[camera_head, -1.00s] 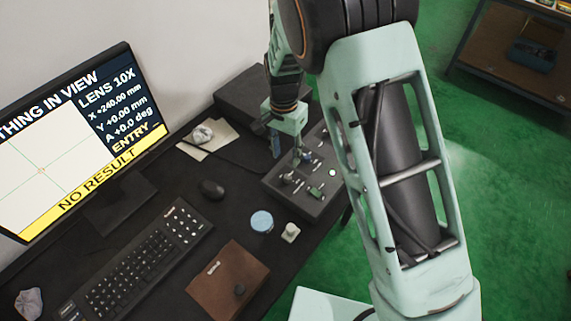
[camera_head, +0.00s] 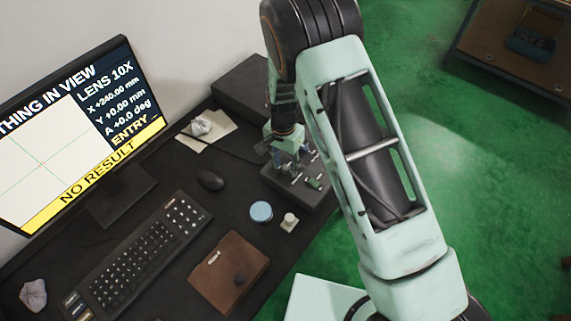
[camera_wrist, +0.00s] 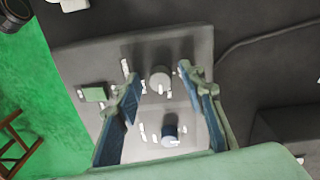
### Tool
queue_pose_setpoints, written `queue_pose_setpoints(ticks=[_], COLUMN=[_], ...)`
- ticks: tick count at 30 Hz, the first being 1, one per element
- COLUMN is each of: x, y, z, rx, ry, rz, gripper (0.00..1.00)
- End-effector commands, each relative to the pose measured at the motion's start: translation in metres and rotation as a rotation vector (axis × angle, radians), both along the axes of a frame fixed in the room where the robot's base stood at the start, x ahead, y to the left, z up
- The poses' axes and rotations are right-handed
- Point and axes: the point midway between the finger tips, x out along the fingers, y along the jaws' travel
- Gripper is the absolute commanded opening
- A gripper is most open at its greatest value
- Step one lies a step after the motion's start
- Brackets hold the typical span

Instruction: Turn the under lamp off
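The dark control box (camera_head: 300,203) sits on the desk with several small knobs and switches on top. In the wrist view its grey panel (camera_wrist: 200,45) carries a round grey knob (camera_wrist: 160,78), a blue knob (camera_wrist: 170,133), a green switch (camera_wrist: 95,93) and several small white marks, too small to read. My gripper (camera_wrist: 158,77) is open, its blue-padded fingers on either side of the grey knob in this view; contact cannot be told. In the head view my gripper (camera_head: 287,151) is low over the box and partly hides it. I cannot tell which control belongs to the under lamp.
A monitor (camera_head: 65,140) reads "NO RESULT". A keyboard (camera_head: 137,255), a mouse (camera_head: 210,180), a blue round lid (camera_head: 261,212), a small pale block (camera_head: 289,222) and a brown notebook (camera_head: 228,272) lie on the desk. A dark block (camera_head: 240,90) stands behind my gripper.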

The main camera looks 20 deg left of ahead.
Motion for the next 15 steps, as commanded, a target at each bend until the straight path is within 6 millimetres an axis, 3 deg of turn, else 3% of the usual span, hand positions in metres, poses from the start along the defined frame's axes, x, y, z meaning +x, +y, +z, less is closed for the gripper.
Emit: queue_pose_setpoints(ticks=[2,12,15], x=[0.0001,0.0001,0.0001], y=[0.0001,0.0001,0.0001], z=[0.0002,0.0005,0.0005], rx=[0.000,0.000,0.000], ry=[0.000,0.000,0.000], rz=[0.000,0.000,0.001], gripper=[0.36,0.00,0.00])
